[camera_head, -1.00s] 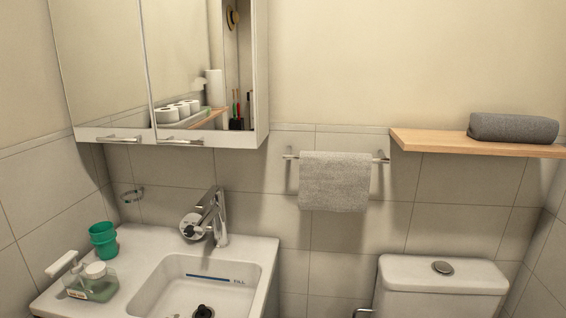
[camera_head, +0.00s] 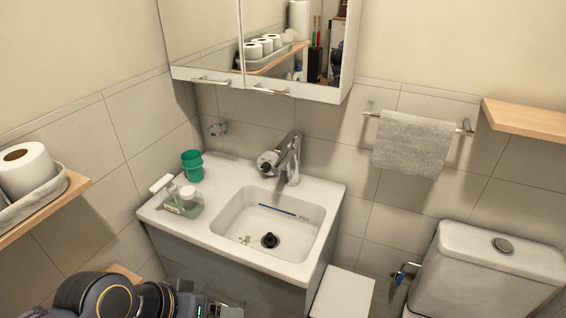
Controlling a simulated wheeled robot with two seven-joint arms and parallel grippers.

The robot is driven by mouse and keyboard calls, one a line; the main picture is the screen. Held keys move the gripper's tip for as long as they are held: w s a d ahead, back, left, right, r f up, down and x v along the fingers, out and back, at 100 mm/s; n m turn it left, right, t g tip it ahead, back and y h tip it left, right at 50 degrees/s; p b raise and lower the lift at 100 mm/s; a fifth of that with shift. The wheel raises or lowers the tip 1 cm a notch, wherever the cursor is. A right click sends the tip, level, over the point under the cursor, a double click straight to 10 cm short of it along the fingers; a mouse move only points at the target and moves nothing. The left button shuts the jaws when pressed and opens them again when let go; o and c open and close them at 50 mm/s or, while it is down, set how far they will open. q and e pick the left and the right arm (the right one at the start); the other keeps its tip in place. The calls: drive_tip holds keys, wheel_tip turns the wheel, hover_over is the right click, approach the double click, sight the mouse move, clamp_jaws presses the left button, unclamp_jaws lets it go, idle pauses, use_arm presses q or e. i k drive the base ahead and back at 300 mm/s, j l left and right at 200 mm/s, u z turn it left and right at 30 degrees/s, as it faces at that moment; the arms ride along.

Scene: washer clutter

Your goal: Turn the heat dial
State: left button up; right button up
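No heat dial can be made out clearly in the view. A chrome faucet (camera_head: 291,158) stands at the back of the white sink (camera_head: 262,238), with a round chrome part (camera_head: 267,164) at its left side. Part of my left arm shows at the bottom left, dark and rounded, in front of the cabinet below the sink. Its gripper fingers are not in view. My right gripper is not in view either.
A wooden shelf (camera_head: 62,212) with a paper roll (camera_head: 26,168) juts in at left. The toilet (camera_head: 488,262) and a hanging towel (camera_head: 413,143) are at right.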

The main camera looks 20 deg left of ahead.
sight(266, 167)
drive_tip(key=i+j+u, duration=0.1)
drive_tip(key=j+u, duration=0.35)
drive_tip(key=i+j+u, duration=0.15)
drive_tip(key=j+u, duration=0.25)
